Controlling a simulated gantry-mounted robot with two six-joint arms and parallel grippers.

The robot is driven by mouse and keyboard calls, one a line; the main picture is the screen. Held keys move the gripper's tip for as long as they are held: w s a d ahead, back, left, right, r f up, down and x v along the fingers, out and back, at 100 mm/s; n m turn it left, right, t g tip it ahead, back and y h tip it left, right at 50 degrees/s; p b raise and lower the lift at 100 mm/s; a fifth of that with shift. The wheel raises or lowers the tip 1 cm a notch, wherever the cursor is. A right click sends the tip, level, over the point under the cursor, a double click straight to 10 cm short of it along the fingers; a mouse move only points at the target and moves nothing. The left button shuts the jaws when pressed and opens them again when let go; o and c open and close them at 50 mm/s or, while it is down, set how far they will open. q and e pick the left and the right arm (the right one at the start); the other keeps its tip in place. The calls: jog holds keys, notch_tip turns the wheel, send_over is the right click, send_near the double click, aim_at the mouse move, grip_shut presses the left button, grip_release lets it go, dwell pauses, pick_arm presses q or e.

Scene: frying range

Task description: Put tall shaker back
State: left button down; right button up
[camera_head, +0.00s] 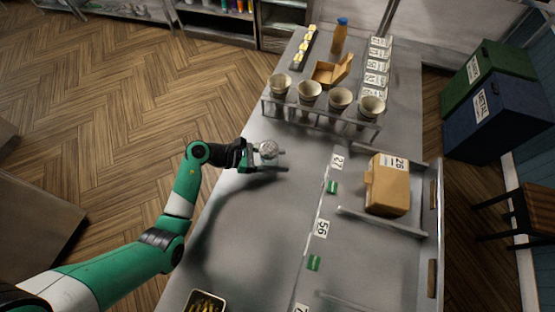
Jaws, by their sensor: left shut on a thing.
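My left gripper (264,160) comes in from the left over the near-left part of the metal counter (270,220). It is shut on the tall shaker (268,149), whose round greyish top faces the camera. The shaker appears to be held a little above the counter, with a shadow beside it; its lower part is hidden by the view from above. My right gripper does not show.
A wire rack holding several paper cups (309,92) stands behind the gripper. Beyond it are an open cardboard box (326,73) and an orange bottle (339,37). A tray of fries (205,302) is at the front.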

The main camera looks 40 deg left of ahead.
pick_arm(q)
jog(key=shift+f, duration=0.2)
jog(key=shift+c, duration=0.7)
grip_release()
jog(key=shift+r, duration=0.1)
jog(key=shift+r, duration=0.2)
jog(key=v, duration=1.2)
jog(key=shift+p, duration=0.4)
